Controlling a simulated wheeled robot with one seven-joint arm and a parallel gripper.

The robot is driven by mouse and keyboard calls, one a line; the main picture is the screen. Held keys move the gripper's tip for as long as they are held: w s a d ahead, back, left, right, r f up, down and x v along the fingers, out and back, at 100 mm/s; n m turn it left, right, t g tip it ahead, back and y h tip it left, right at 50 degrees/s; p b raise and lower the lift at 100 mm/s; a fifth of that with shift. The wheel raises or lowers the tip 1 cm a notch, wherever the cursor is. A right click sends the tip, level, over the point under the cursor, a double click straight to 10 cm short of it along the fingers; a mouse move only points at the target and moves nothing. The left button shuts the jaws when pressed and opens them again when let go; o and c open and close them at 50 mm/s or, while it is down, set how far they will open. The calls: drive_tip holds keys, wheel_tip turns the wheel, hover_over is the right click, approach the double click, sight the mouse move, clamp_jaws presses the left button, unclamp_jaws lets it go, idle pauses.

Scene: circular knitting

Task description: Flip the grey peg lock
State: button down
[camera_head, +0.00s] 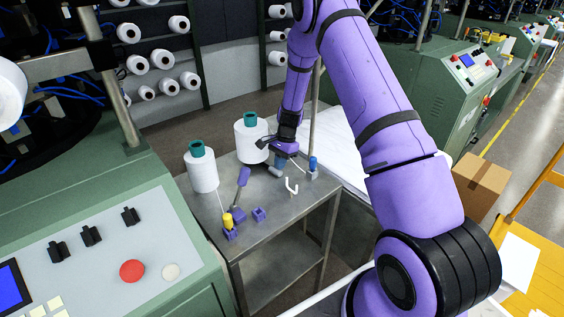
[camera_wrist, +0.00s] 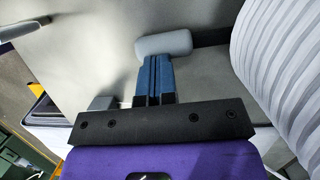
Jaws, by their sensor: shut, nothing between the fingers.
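The grey peg lock's rounded grey end (camera_wrist: 164,44) lies right at my fingertips in the wrist view. In the head view a small grey piece (camera_head: 274,172) shows just below my gripper (camera_head: 278,162); the rest of the lock is hidden or too small to make out. My gripper, also in the wrist view (camera_wrist: 157,62), has its blue fingers together with nothing between them. The fingertips meet or nearly meet the grey end; I cannot tell whether they touch. A grey block (camera_wrist: 102,103) sits left of the fingers.
On the metal table (camera_head: 262,228) stand two white yarn cones, one (camera_head: 203,174) at left and one (camera_head: 250,142) beside my gripper. A purple lever (camera_head: 243,177), yellow peg (camera_head: 228,220), purple block (camera_head: 259,214), white hook (camera_head: 291,187) and blue peg (camera_head: 312,162) are also there.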

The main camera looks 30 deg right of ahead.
drive_tip(key=shift+s+a, duration=0.15)
drive_tip(key=shift+a, duration=0.15)
idle(0.4)
